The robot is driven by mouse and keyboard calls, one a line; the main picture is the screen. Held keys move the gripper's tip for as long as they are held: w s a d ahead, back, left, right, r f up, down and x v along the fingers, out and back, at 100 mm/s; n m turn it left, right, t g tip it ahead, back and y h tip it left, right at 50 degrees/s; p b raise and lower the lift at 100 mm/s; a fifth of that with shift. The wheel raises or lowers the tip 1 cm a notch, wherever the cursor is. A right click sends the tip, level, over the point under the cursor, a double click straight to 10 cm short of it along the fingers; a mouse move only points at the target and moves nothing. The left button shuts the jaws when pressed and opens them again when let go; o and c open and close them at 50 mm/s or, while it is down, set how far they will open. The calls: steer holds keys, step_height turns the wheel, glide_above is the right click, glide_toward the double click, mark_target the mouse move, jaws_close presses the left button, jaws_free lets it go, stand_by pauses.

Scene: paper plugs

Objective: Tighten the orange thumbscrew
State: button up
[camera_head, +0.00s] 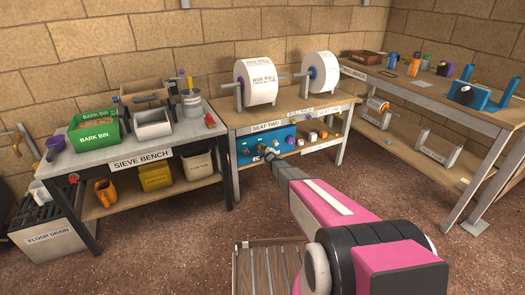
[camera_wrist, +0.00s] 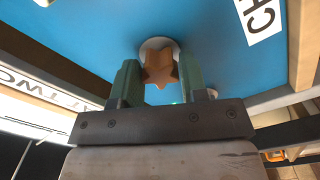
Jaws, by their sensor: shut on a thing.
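The orange thumbscrew (camera_wrist: 159,67) is star-shaped and sits on a pale round base on a blue panel (camera_wrist: 100,35). In the wrist view my gripper (camera_wrist: 160,76) has its two green fingers on either side of the thumbscrew, shut on it. In the head view my gripper (camera_head: 265,152) reaches into the shelf under the SEAT TWO label, in front of the blue panel (camera_head: 247,141). The thumbscrew under my gripper cannot be made out there.
Several small knobs and parts (camera_head: 312,137) lie on the shelf right of the panel. Two paper rolls (camera_head: 256,81) stand on the bench top above. The sieve bench (camera_head: 150,153) is at left, another workbench (camera_head: 445,92) at right. A slatted crate (camera_head: 243,262) lies below my arm.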

steer(key=shift+o, duration=1.4)
steer(key=c, duration=0.4)
steer(key=shift+m, duration=1.8)
steer(key=shift+c, duration=0.3)
steer(key=o, duration=1.1)
steer(key=shift+c, duration=0.2)
steer(key=shift+s, duration=0.1)
steer(key=shift+v, duration=1.95)
